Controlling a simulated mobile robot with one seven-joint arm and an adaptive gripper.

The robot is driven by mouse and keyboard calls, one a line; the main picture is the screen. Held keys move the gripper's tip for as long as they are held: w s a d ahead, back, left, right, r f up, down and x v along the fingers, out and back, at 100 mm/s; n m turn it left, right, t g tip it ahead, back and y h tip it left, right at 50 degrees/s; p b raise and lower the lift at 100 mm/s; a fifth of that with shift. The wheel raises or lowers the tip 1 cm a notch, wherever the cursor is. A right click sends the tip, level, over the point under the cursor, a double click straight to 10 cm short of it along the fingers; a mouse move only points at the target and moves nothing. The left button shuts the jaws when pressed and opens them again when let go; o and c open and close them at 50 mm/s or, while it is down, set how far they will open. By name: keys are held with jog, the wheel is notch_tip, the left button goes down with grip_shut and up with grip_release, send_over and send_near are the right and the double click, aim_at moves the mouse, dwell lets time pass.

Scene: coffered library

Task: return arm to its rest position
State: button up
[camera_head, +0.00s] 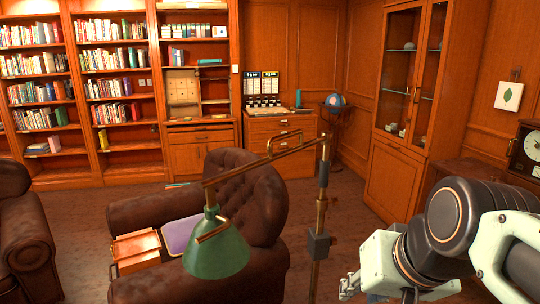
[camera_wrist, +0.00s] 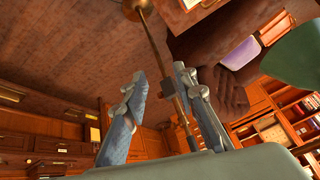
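My arm reaches in from the lower right of the head view, with my gripper (camera_head: 350,286) low in the picture, just right of a brass floor lamp's pole (camera_head: 321,205). In the wrist view my gripper (camera_wrist: 160,72) shows two grey fingers standing apart, with nothing held between them. The lamp pole (camera_wrist: 157,45) shows in the gap beyond the fingers; I cannot tell how far off it is. Part of my gripper is cut off or hidden by my wrist in the head view.
The lamp's green shade (camera_head: 216,250) hangs before a brown leather armchair (camera_head: 262,205) bearing a purple cushion (camera_head: 180,236). Another armchair (camera_head: 24,230) stands at left. A glass cabinet (camera_head: 400,110) and a clock (camera_head: 530,145) are at right. Open floor (camera_head: 350,205) lies behind the lamp.

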jog(key=s+a+r+n+h+p, duration=0.1)
jog(key=s+r+p, duration=0.2)
jog(key=r+p, duration=0.7)
jog(key=p, duration=0.2)
jog(key=shift+s+a+g+p, duration=0.15)
jog(key=shift+a+g+p, duration=0.15)
jog(key=shift+p, duration=0.1)
jog(key=shift+a+n, duration=0.1)
jog(key=shift+n, duration=0.2)
dwell(1.2)
